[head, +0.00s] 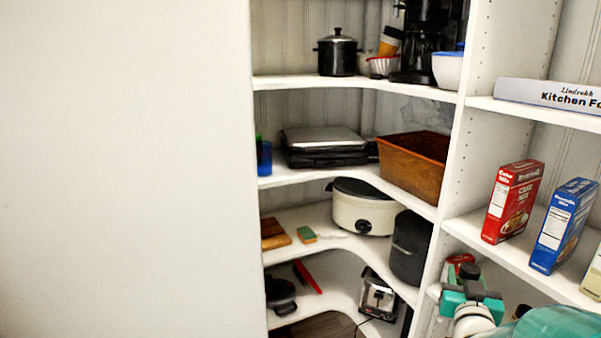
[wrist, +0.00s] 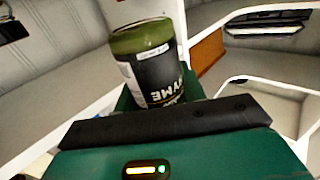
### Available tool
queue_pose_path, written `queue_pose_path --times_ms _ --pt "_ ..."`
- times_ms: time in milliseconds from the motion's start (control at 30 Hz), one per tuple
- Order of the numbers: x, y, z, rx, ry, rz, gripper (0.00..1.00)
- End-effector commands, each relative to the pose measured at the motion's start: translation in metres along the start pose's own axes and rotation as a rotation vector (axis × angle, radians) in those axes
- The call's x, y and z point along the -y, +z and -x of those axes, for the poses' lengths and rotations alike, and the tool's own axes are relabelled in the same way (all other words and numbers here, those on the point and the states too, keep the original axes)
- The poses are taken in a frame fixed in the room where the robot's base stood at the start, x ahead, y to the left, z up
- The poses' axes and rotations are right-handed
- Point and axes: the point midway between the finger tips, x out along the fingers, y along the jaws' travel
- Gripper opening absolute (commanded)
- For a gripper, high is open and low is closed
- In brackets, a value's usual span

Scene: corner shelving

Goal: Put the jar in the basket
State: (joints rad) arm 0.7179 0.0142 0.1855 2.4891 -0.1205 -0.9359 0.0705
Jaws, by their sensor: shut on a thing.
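The jar (wrist: 150,65) has a green top and a dark label with white lettering, upside down in the wrist view. My gripper (wrist: 158,100) is shut on it, with the jar standing out beyond the dark bar of the gripper. In the head view, my teal and black arm parts show at the bottom right, and I cannot make out the jar there. The basket (head: 412,167) is an orange-brown rectangular box on the second shelf from the top, at the right end by the white upright. An orange-brown panel, probably the basket (wrist: 207,60), shows right of the jar.
A black grill (head: 325,147) sits left of the basket. A white slow cooker (head: 362,207) and a dark canister (head: 410,247) stand on the shelf below. The white upright (head: 462,130) parts the basket from the red box (head: 513,202) and blue box (head: 564,226).

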Motion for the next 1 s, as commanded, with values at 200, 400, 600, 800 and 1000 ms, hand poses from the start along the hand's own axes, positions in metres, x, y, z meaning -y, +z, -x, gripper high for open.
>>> queue_pose_path --times_ms 200,400,600,800,1000 --pt "0.050 0.042 -0.027 0.007 -0.099 -0.006 0.15" --pt "0.107 0.088 -0.045 0.004 -0.194 -0.008 0.15" --pt "0.166 0.141 -0.049 0.005 -0.282 -0.010 0.15" --pt "0.223 0.197 -0.040 0.005 -0.360 -0.007 0.15" --pt "0.264 0.242 -0.023 0.003 -0.416 -0.002 0.15"
